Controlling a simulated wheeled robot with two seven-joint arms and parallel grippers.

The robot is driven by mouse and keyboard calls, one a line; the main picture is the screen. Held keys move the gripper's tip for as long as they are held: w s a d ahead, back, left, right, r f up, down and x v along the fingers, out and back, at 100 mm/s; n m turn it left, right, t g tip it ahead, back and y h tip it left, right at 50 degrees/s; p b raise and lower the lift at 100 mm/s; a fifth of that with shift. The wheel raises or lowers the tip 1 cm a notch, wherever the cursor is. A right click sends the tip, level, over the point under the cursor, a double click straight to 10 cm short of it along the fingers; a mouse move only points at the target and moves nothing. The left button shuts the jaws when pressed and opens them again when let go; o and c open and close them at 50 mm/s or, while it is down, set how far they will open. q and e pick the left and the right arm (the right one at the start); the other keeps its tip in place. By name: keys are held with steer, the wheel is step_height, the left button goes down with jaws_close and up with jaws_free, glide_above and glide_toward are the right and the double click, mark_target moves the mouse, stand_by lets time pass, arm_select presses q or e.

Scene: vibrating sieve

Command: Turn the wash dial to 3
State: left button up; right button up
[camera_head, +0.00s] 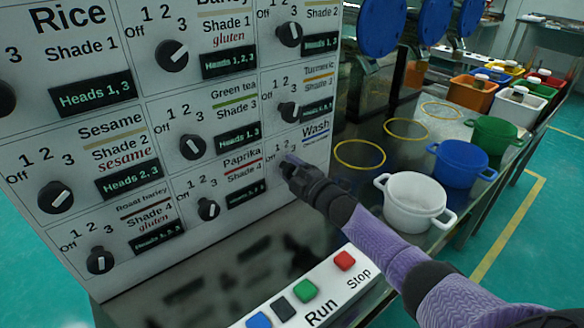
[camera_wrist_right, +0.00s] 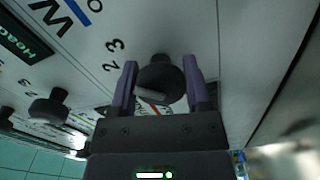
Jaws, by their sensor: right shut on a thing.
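The wash dial is a dark round knob (camera_wrist_right: 160,84) with a pale pointer mark, on the white panel (camera_head: 335,60) under the "Wash" label (camera_head: 316,129). In the head view my right gripper (camera_head: 288,163) reaches the panel and covers this dial. In the right wrist view the two purple fingers of my right gripper (camera_wrist_right: 161,82) stand on either side of the knob, shut on it. The printed numbers 2 and 3 (camera_wrist_right: 115,45) show beside it. I cannot tell which number the pointer faces. My left gripper is not in view.
Other dials, such as the Paprika dial (camera_head: 208,209) and the Turmeric dial (camera_head: 289,111), sit close by. Below are a green Run button (camera_head: 305,290) and a red Stop button (camera_head: 345,260). White (camera_head: 414,200), blue (camera_head: 460,164) and green (camera_head: 494,134) pots stand to the right.

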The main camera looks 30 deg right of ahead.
steer(key=shift+m, duration=1.5)
steer(key=shift+f+m, duration=0.1)
steer(key=shift+m, duration=0.3)
steer(key=o, duration=1.2)
steer(key=shift+c, duration=0.2)
steer(key=shift+o, duration=0.5)
